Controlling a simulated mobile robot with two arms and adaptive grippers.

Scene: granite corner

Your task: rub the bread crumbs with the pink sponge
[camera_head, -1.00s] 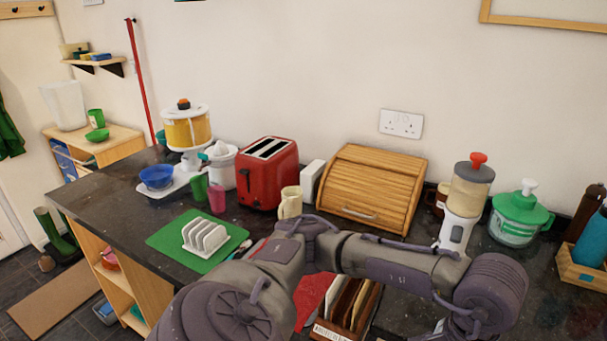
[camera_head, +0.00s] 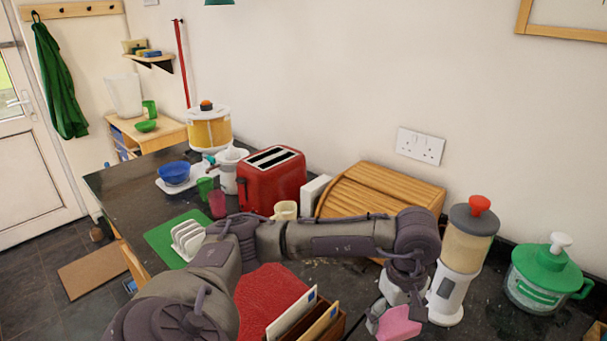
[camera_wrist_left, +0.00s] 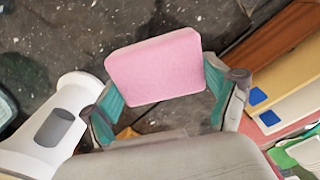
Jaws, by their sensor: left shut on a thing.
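The pink sponge (camera_head: 400,322) is at the bottom of the head view, held in my left gripper (camera_head: 386,312). In the left wrist view the sponge (camera_wrist_left: 155,62) sits between the two teal-padded fingers of my left gripper (camera_wrist_left: 162,105), which press on its sides. The sponge looks slightly above the dark counter; whether it touches is not clear. Pale specks, perhaps bread crumbs (camera_head: 318,262), lie on the counter in front of the bread bin, partly hidden by my left arm. Similar pale specks (camera_wrist_left: 135,14) show in the wrist view. My right gripper is out of view.
A wooden rack with cards (camera_head: 312,322) and a red mat (camera_head: 268,295) lie left of the sponge. A white dispenser with a red knob (camera_head: 462,260) stands close on its right, a green-lidded jar (camera_head: 543,285) farther right. The bread bin (camera_head: 405,182) and red toaster (camera_head: 272,180) stand behind.

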